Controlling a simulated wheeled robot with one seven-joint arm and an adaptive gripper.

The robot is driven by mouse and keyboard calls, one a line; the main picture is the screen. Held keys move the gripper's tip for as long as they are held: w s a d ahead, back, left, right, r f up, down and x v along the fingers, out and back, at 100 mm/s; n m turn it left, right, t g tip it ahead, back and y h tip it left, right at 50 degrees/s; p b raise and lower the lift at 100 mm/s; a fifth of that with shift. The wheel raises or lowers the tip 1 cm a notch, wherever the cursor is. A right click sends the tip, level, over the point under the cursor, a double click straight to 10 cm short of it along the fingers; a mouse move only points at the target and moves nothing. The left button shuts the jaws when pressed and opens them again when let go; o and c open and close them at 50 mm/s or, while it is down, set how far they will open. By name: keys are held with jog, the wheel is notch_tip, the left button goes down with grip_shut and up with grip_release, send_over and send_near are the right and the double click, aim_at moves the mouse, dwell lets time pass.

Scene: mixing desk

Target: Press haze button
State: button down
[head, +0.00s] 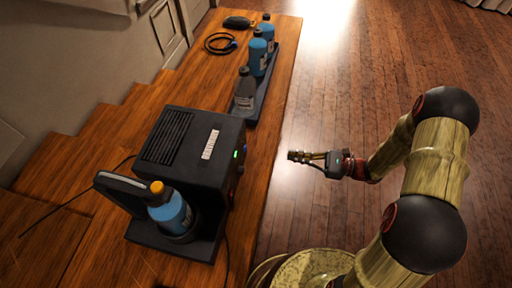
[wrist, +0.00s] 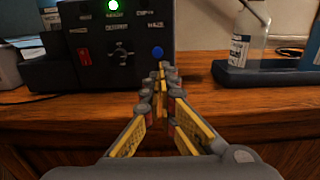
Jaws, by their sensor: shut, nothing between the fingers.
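A dark boxy machine (head: 188,190) stands on the wooden desk in the head view, its control panel facing right. In the wrist view the dark panel (wrist: 90,65) shows a lit green light (wrist: 113,5), a cross-shaped control (wrist: 121,53) and a round blue button (wrist: 157,52) just below a label that reads HAZE. My gripper (head: 291,156) is shut and empty, off the desk's right edge and apart from the panel in the head view. In the wrist view my gripper's tips (wrist: 162,67) appear just below the blue button; I see no clear contact.
A bottle of blue liquid (head: 170,213) stands in the machine's front holder. Several bottles stand in a dark tray (head: 274,75) farther back, with a coiled cable (head: 219,43) nearby. The wooden floor (head: 350,90) right of the desk is clear.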

jog(key=b, duration=0.3)
send_near(245, 149)
jog(key=w+a+f, duration=0.1)
jog(key=w+a, duration=0.1)
jog(key=a, duration=0.3)
jog(key=shift+w+a, duration=0.1)
jog(key=shift+a, duration=0.65)
